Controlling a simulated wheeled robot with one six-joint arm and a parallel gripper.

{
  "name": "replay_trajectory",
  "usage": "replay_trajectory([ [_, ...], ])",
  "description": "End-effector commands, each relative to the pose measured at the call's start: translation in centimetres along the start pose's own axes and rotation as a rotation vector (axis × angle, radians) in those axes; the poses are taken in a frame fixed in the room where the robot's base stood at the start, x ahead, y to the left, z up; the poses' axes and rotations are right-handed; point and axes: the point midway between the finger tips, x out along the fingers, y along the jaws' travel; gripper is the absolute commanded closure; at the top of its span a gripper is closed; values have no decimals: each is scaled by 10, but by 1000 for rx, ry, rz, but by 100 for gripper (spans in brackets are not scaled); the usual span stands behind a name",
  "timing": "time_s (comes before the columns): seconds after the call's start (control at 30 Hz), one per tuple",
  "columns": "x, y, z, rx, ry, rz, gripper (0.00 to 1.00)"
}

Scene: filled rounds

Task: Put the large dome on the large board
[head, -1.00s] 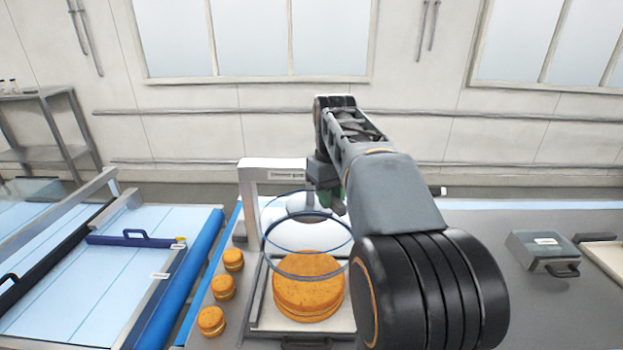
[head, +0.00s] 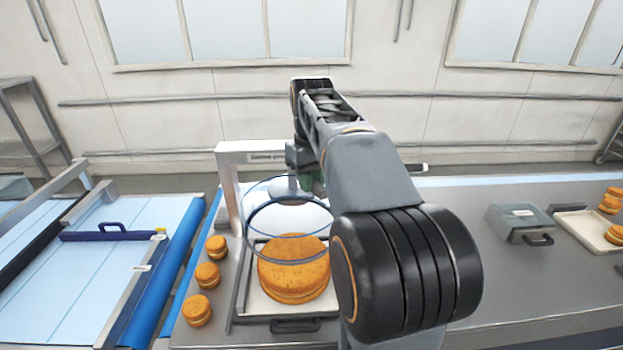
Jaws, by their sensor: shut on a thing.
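The large dome (head: 248,222) is clear with dark blue rims and hangs from my gripper in the middle of the head view. My gripper (head: 308,182) is shut on its top; the fingers are mostly hidden behind my arm. A large orange-brown filled round (head: 293,278) sits on a white, grey-edged board (head: 262,312) with a dark front handle. I take this as the large board. The dome's lower rim overlaps the top of the round in the picture. I cannot tell how high above the round it is.
A grey arch (head: 228,190) stands at the dome's left. Several small rounds (head: 207,275) line the bench left of the board. A blue-edged conveyor (head: 90,275) is further left. A grey box (head: 520,225) and a tray (head: 575,233) with small rounds stand right. Bench between is clear.

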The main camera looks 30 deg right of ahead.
Motion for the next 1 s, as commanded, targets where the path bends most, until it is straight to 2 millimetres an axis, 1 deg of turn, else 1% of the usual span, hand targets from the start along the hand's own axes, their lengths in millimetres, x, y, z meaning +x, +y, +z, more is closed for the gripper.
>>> replay_trajectory([
  [0.37,20,0,0,0,-1,0,100],
  [1.0,78,0,0,0,0,0,100],
])
